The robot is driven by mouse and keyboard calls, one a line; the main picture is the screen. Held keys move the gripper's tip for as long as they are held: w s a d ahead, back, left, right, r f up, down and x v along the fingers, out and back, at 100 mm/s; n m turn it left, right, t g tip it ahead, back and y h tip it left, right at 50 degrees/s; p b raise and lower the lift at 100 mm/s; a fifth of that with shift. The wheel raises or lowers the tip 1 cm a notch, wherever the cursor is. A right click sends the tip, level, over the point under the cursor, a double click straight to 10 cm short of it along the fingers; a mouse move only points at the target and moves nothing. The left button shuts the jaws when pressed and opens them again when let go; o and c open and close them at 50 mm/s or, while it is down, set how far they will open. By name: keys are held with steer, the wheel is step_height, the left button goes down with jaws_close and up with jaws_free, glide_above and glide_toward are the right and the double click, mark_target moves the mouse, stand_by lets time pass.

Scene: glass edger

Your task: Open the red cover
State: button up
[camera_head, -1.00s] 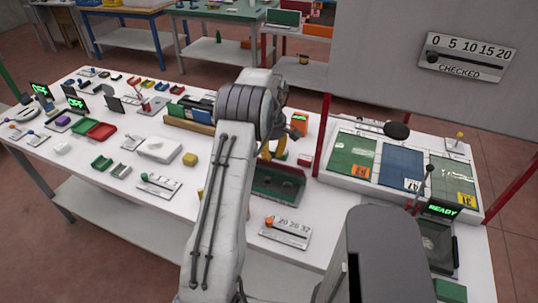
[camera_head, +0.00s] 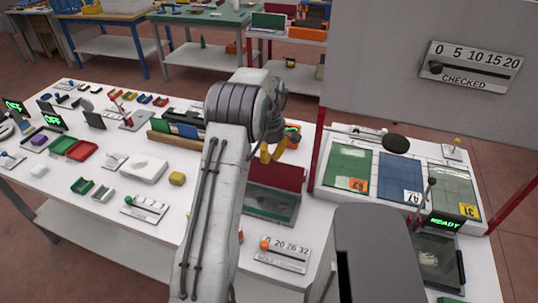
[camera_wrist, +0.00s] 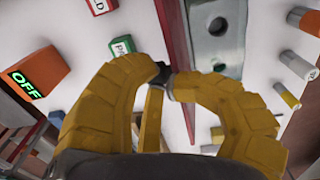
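In the wrist view the red cover (camera_wrist: 176,40) shows nearly edge-on as a narrow strip beside the box (camera_wrist: 217,30). My gripper (camera_head: 270,153) is just above and behind the cover's upper edge in the head view. In the wrist view its yellow fingers (camera_wrist: 165,76) curve in and their tips meet, with nothing seen between them. The tips overlap the red strip in the picture; I cannot tell whether they touch it.
An orange box with a green display (camera_wrist: 35,72) stands near my gripper. A plate with numbers and an orange knob (camera_head: 283,253) lies before the box. Framed green and blue panels (camera_head: 347,163) are to the right. Several small parts crowd the table's left.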

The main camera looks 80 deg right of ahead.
steer(key=shift+o, duration=1.1)
steer(key=shift+w+a+f, duration=0.1)
steer(key=shift+a+f, duration=0.65)
steer(key=shift+f, duration=0.1)
steer(key=shift+d, duration=0.15)
steer(key=shift+d+r, duration=0.35)
steer(key=shift+r, duration=0.25)
steer(key=shift+s+d+r+p, duration=0.15)
steer(key=shift+s+d+p, duration=0.05)
steer(key=shift+d+p, duration=0.3)
steer(key=s+d+p, duration=0.1)
steer(key=d+p, duration=0.5)
steer(key=d, duration=0.1)
steer(key=shift+s+d, duration=0.4)
